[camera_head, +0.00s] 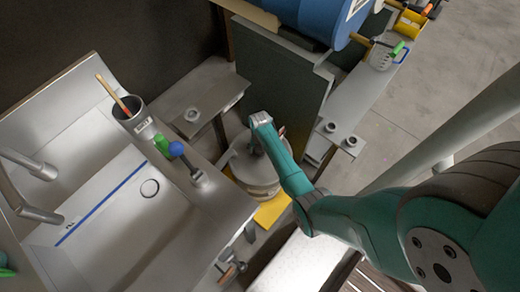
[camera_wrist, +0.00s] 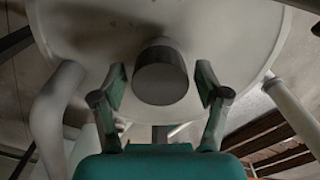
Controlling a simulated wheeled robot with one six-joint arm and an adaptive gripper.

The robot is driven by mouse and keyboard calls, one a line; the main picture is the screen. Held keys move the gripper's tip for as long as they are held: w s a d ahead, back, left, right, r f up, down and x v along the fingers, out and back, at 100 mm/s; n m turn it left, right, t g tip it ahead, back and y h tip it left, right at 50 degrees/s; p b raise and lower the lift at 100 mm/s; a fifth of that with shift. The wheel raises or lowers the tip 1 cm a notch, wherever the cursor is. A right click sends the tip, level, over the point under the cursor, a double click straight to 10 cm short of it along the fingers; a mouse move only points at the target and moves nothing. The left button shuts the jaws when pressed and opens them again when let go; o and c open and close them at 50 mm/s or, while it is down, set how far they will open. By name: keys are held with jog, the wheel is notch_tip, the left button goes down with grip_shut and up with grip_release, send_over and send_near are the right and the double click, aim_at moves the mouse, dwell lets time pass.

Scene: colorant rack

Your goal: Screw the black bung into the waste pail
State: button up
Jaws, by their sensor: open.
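The waste pail (camera_head: 252,174) is a pale grey round vessel standing on a yellow mat, below the end of my arm. Its broad pale top (camera_wrist: 225,30) fills the upper part of the wrist view. The black bung (camera_wrist: 161,75) shows there as a dark round cylinder against the pail's top. My gripper (camera_wrist: 160,84) is open, with one finger on each side of the bung and a visible gap on both sides. Whether the bung is seated in the pail's opening cannot be told. In the head view my arm hides part of the pail's top.
A steel sink counter (camera_head: 150,235) stands left of the pail, with a blue-topped and a green-topped item near its edge. A dark upright panel (camera_head: 275,85) rises behind the pail. A small grey shelf (camera_head: 342,137) is to its right. The yellow mat (camera_head: 272,212) shows in front.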

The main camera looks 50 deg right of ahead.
jog(key=c, duration=1.1)
jog(key=m, duration=1.3)
jog(key=shift+m, duration=0.4)
jog(key=o, duration=1.1)
